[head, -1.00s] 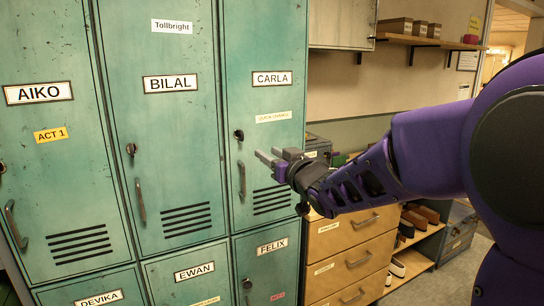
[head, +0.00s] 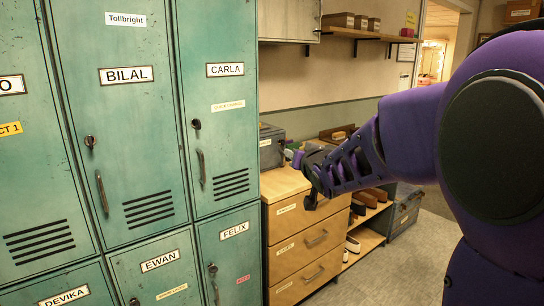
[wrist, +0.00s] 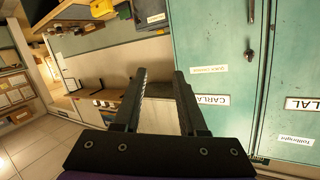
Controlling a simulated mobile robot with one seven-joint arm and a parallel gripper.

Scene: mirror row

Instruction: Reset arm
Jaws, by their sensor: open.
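My gripper (head: 297,160) is at the end of my purple arm, right of the Carla locker (head: 227,120) and over the wooden drawer unit in the head view. Its fingers are small and partly lost against the clutter there. In the wrist view my gripper (wrist: 159,74) shows two dark fingers apart, with nothing between them.
Green lockers, including the Bilal locker (head: 130,130) and Felix locker (head: 232,255), fill the left. A wooden drawer unit (head: 300,250) stands beside them, with a shoe rack (head: 362,238) to its right. A wall shelf (head: 370,34) holds boxes. Floor is open at the lower right.

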